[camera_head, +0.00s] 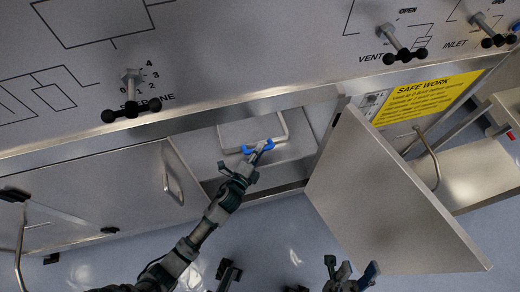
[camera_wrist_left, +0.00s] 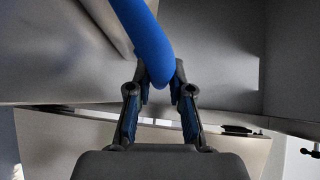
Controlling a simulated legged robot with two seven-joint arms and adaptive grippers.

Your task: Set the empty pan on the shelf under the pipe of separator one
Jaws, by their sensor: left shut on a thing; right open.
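My left gripper (camera_head: 258,148) reaches into the open cabinet bay and is shut on a blue handle grip. The left wrist view shows the curved blue grip (camera_wrist_left: 145,40) between its fingers (camera_wrist_left: 160,100). A flat grey metal surface, seemingly the pan (camera_head: 299,147), lies in the bay at the gripper; its outline is partly unclear. A pale bent rod (camera_head: 287,127) runs down to the blue grip. I cannot tell whether the pan rests on the shelf or hangs just above it. My right gripper (camera_head: 350,268) is open and empty at the bottom of the head view.
An open metal door (camera_head: 385,205) stands right of the bay. A shut door with a handle (camera_head: 173,183) is left of it. The panel above has valve knobs (camera_head: 131,110). A cart-like metal surface (camera_head: 475,170) stands at far right. Blue floor (camera_head: 295,235) is open in front.

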